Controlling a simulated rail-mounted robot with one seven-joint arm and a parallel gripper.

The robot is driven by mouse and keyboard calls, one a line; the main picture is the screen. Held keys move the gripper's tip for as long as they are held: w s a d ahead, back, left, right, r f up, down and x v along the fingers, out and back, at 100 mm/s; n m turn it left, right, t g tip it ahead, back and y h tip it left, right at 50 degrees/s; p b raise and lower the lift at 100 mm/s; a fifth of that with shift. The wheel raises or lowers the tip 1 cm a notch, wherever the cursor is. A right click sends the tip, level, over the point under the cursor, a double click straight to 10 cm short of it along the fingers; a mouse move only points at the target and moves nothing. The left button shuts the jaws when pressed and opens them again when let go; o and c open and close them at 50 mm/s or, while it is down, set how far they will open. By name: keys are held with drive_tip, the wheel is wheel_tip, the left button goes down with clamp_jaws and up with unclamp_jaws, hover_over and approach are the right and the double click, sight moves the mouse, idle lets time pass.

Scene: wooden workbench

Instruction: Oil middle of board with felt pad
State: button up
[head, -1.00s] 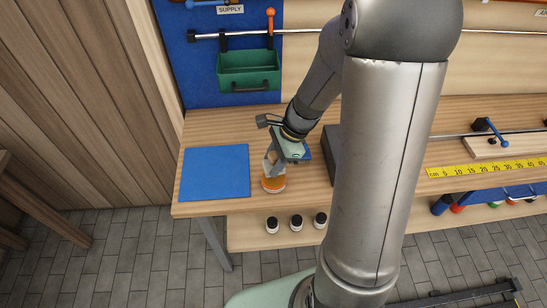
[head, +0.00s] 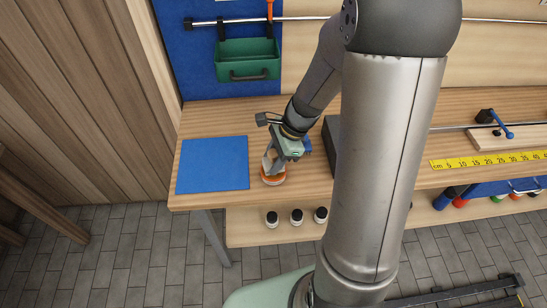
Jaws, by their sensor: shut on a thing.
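My gripper (head: 269,168) points down at the front edge of the workbench, right of the blue mat. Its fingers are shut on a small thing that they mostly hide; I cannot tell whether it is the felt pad. Directly below the fingertips is a small round orange and whitish container (head: 273,180). The fingers overlap it in the picture, and I cannot tell whether they touch it. A light wooden board (head: 520,138) lies at the right, beside a blue-handled clamp (head: 497,122).
The blue mat (head: 213,164) is bare. A dark block (head: 331,143) stands right of my gripper, partly behind my arm. A yellow ruler (head: 490,160) runs in front of the board. Several small jars (head: 297,216) stand on the lower shelf. A green bin (head: 247,60) hangs behind.

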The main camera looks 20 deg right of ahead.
sight(273, 152)
drive_tip(key=shift+f+b, duration=0.35)
drive_tip(key=shift+f, duration=0.2)
idle(1.3)
drive_tip(key=shift+r+p, duration=3.1)
drive_tip(key=shift+r, duration=0.4)
